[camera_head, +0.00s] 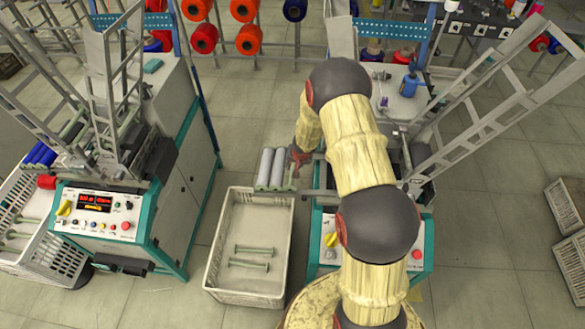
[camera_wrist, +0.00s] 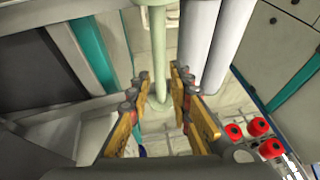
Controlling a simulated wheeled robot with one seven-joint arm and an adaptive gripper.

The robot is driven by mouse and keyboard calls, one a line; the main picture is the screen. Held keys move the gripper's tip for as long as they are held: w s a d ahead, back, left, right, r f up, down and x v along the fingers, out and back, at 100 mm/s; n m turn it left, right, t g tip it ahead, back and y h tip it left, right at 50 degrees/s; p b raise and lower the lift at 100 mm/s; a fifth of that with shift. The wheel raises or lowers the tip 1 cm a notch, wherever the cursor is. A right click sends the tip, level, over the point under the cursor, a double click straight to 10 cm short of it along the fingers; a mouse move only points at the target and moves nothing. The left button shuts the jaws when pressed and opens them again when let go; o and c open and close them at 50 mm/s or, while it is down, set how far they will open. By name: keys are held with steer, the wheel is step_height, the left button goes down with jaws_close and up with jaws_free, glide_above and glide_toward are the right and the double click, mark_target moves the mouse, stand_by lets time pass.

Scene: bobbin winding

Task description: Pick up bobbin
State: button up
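A pale green bare bobbin (camera_wrist: 158,45) runs down the middle of the wrist view, its lower end between the fingers. My gripper (camera_wrist: 160,82) is open around it, with a gap showing on each side. Two bobbins wound with light grey yarn (camera_wrist: 192,45) lie right beside it in the wrist view. In the head view my gripper (camera_head: 299,157) is at the rack beside the winding machine, just right of the grey wound bobbins (camera_head: 272,168). My arm and gripper hide much of the green bobbin there.
A white crate (camera_head: 213,258) with a few green bobbins (camera_head: 250,256) stands on the floor in front of the rack. Winding machines stand at left (camera_head: 170,195) and right, behind my arm. Red spools (camera_wrist: 270,148) show low right in the wrist view.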

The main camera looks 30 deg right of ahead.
mark_target(293, 168)
steer(key=b+x, duration=0.1)
steer(key=x, duration=0.6)
steer(key=shift+w+d, duration=0.1)
steer(key=shift+w, duration=0.05)
steer(key=shift+r, duration=0.1)
steer(key=shift+c, duration=0.6)
steer(key=c, duration=0.4)
jaws_close()
